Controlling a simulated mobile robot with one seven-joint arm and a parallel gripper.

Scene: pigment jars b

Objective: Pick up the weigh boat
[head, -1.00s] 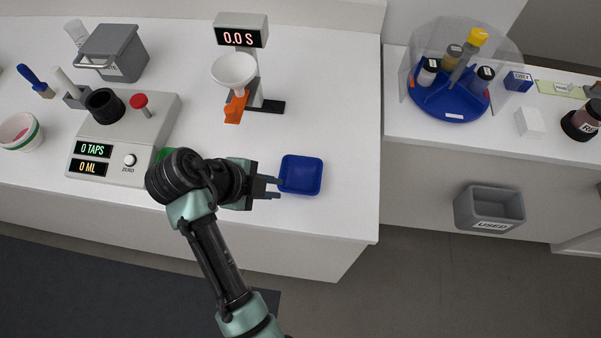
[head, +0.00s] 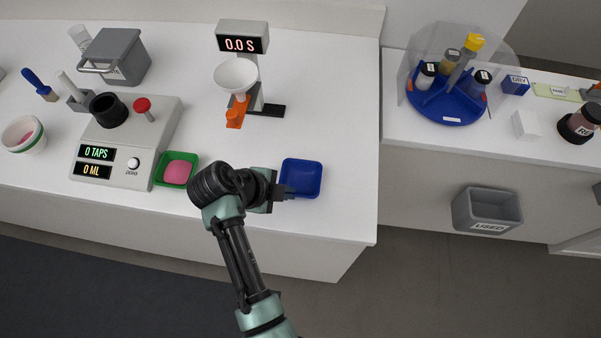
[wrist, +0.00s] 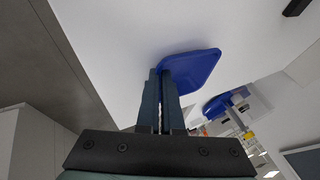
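The weigh boat, a blue square shallow tray (head: 303,177), rests on the white counter near its front edge, right of my gripper (head: 287,192). In the wrist view the blue weigh boat (wrist: 195,70) is just beyond my fingertips (wrist: 165,75). My two fingers are close together at the boat's near left wall, and the wall seems to be pinched between them. The fingertips partly hide that wall. The boat looks empty and level.
A green tray with pink contents (head: 176,170) sits left of my gripper, beside a grey tapping device (head: 128,140). A timer stand with a white funnel (head: 237,75) stands behind. A blue carousel (head: 445,105) and a grey "USED" bin (head: 488,210) are to the right.

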